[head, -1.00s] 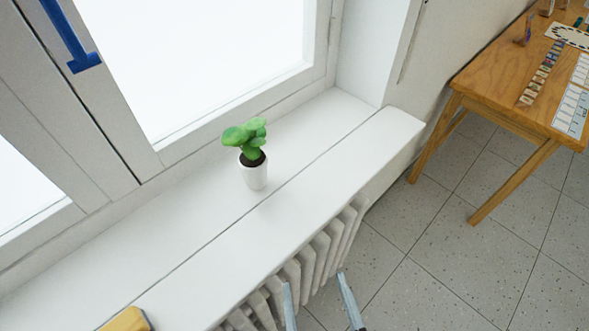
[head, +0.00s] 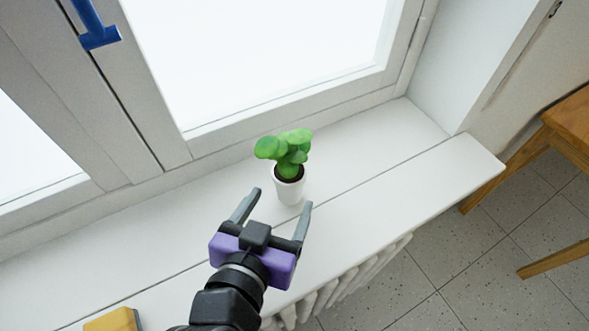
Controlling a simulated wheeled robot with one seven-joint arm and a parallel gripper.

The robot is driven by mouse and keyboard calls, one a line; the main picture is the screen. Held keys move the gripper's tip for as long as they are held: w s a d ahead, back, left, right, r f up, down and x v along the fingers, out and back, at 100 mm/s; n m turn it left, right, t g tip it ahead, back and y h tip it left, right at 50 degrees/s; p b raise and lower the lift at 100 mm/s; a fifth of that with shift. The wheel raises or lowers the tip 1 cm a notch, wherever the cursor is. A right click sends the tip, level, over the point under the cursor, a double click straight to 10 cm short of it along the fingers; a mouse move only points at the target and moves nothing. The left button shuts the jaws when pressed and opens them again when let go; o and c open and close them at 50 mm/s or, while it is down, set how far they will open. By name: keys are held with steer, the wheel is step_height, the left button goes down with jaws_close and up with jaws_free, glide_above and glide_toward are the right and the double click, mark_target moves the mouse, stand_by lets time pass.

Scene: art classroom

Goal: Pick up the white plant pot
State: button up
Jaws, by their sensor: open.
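The white plant pot (head: 289,189) stands upright on the white windowsill (head: 390,172), with dark soil and a green plant (head: 285,150) in it. My gripper (head: 279,199) is open, its two grey fingers pointing at the pot from the near side. In the picture the left fingertip is just left of the pot and the right fingertip is at its lower right. I cannot tell whether either finger touches the pot or how high the fingers are above the sill.
The window frame (head: 290,110) rises behind the pot. A blue handle (head: 97,30) is at upper left. A yellow object (head: 112,320) lies at the sill's near left. A radiator (head: 340,283) is below the sill. A wooden table (head: 572,125) stands at right. The sill around the pot is clear.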

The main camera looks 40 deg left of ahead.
mark_target(285, 194)
steer(key=x, duration=0.3)
steer(key=p+x, duration=0.1)
steer(key=x, duration=0.3)
steer(key=shift+w+a+f, duration=0.1)
steer(key=shift+f, duration=0.4)
jaws_close()
